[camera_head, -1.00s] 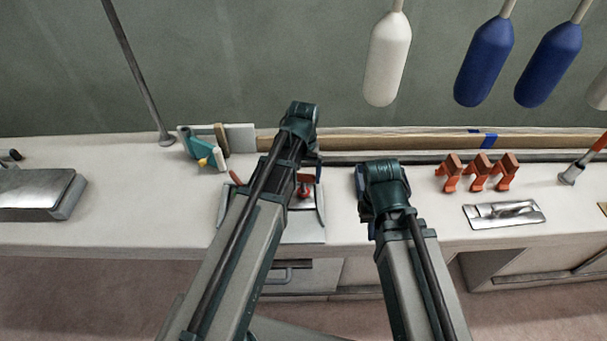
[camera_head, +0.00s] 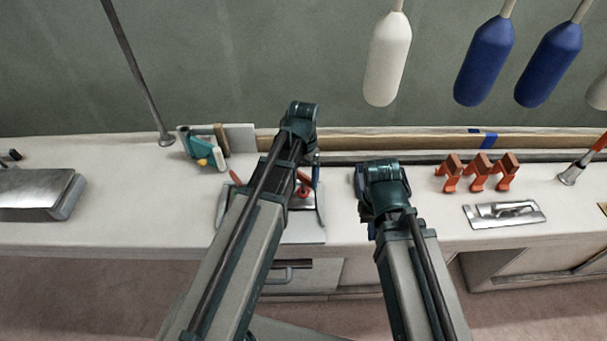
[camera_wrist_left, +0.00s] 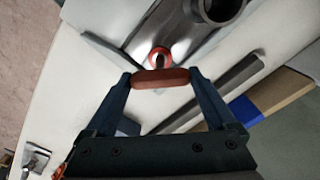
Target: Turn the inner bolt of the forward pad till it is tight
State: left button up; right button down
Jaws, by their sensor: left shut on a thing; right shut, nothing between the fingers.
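In the left wrist view my left gripper (camera_wrist_left: 160,88) is shut on a red-brown bar handle (camera_wrist_left: 161,77), one blue finger at each end. An orange-red ring (camera_wrist_left: 159,57) shows just beyond the bar, on a grey metal fitting; the bolt itself cannot be made out. In the head view the fitting (camera_head: 312,228) lies on the white bench, partly hidden by my left arm. My left gripper (camera_head: 308,183) is over it, beside a red part (camera_head: 303,192). My right gripper (camera_head: 364,212) is shut and empty, right of the fitting, its fingers mostly hidden.
Several orange clamps (camera_head: 479,173) and a metal plate with a handle (camera_head: 504,214) are at the right. A teal tool (camera_head: 203,149) lies behind left, a metal box (camera_head: 40,192) far left. White and blue fenders (camera_head: 484,62) hang above. A long wooden strip (camera_head: 400,143) runs along the back.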

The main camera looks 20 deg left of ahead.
pick_arm(q)
jog(key=shift+m, duration=1.1)
jog(key=shift+r, duration=0.1)
jog(key=o, duration=1.1)
jog(key=shift+c, duration=0.2)
notch_tip(320, 180, up, 14)
jog(key=p, duration=1.3)
jog(key=shift+p, duration=0.4)
